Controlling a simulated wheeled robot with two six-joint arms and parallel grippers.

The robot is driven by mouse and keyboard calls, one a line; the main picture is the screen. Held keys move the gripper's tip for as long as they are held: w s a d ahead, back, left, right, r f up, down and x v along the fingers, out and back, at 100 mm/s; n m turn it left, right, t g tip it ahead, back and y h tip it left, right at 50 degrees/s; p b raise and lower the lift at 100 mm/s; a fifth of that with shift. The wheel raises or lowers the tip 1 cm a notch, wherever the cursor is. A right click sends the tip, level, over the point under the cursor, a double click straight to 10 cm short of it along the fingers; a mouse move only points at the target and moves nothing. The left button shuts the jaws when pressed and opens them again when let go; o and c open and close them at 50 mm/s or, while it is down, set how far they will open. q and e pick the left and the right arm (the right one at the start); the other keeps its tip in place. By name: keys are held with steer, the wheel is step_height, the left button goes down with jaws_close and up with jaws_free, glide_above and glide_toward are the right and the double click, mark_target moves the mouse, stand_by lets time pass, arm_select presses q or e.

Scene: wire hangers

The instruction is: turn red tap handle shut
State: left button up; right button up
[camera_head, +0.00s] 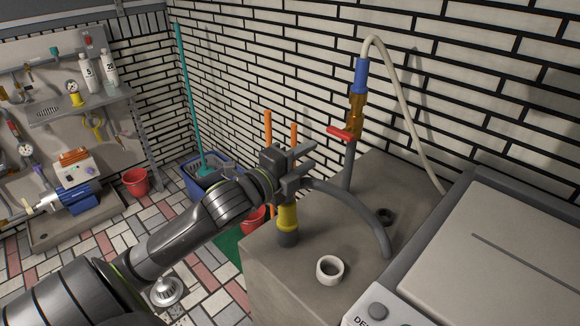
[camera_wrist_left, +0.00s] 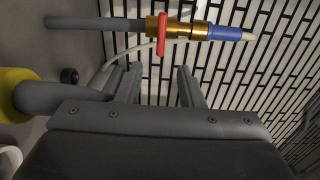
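The red tap handle (camera_head: 341,133) sticks out to the left from a brass valve (camera_head: 356,112) on an upright grey pipe (camera_head: 349,168). In the left wrist view the red handle (camera_wrist_left: 162,36) lies crosswise on the brass valve (camera_wrist_left: 186,30), ahead of the fingers and roughly in line with the gap between them. My left gripper (camera_head: 312,160) is open and empty, to the left of the handle and a little below it, apart from it. Its two fingers also show in the left wrist view (camera_wrist_left: 158,72). My right gripper is not in view.
A blue connector (camera_head: 361,75) with a pale hose (camera_head: 402,92) tops the valve. A yellow-collared fitting (camera_head: 288,216) with a curved grey pipe (camera_head: 368,216) stands close below my gripper. A white ring (camera_head: 330,270) lies on the concrete block (camera_head: 285,262). A brick wall is behind.

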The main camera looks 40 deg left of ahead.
arm_select(q)
steer(key=s, duration=0.4)
steer(key=shift+a, duration=0.3)
steer(key=shift+s, duration=0.2)
steer(key=shift+s, duration=0.1)
